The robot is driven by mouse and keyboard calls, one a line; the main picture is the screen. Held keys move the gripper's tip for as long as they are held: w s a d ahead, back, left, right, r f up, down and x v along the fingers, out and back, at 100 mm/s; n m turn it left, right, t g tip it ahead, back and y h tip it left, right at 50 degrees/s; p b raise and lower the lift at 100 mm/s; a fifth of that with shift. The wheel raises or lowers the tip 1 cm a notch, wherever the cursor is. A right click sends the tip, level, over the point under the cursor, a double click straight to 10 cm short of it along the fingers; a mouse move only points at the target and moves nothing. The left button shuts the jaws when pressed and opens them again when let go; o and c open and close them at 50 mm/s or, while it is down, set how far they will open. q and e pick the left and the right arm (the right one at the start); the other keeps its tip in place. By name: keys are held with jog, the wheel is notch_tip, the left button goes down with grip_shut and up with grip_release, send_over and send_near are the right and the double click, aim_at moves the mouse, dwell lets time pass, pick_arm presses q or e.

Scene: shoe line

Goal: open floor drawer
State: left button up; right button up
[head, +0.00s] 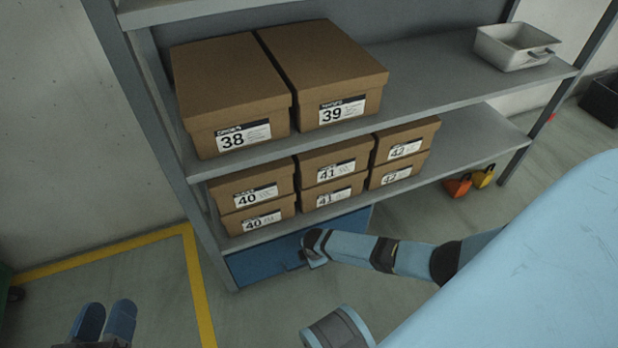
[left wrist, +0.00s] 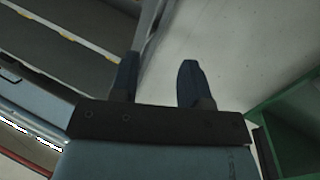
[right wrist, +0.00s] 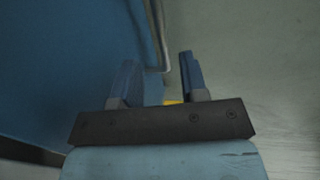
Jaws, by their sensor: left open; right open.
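The floor drawer (head: 258,263) is a blue box front under the lowest shelf in the head view. Its blue face (right wrist: 60,70) fills the left of the right wrist view. A thin grey bar handle (right wrist: 158,35) runs along that face. My right gripper (right wrist: 158,62) is open, and the handle shows between its two fingers; I cannot tell whether they touch it. In the head view my right arm reaches the drawer front, and its fingers are hard to make out there. My left gripper (head: 104,320) is open and empty over the floor, left of the shelf.
A grey shelf rack (head: 440,85) holds brown shoe boxes (head: 240,85) above the drawer. A grey bin (head: 515,45) stands on the upper shelf. Yellow tape (head: 195,285) marks the floor at left.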

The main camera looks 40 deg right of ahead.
jog(key=f+b, duration=0.2)
jog(key=f, duration=0.1)
jog(key=w+f+b, duration=0.1)
jog(key=f, duration=0.3)
jog(key=shift+w+d+b, duration=0.1)
jog(key=shift+w+b, duration=0.05)
jog(key=shift+b, duration=0.2)
jog(key=shift+w+f+b, duration=0.15)
jog(key=shift+f+b, duration=0.15)
jog(key=shift+f, duration=0.1)
pick_arm(q)
jog(key=m, duration=0.1)
jog(key=w+a+m, duration=0.1)
jog(key=w+m+t, duration=0.1)
jog(key=shift+w+a+f+h, duration=0.2)
jog(key=shift+w+f+h, duration=0.05)
jog(key=shift+h, duration=0.15)
pick_arm(e)
jog(key=shift+c, duration=0.4)
grip_shut()
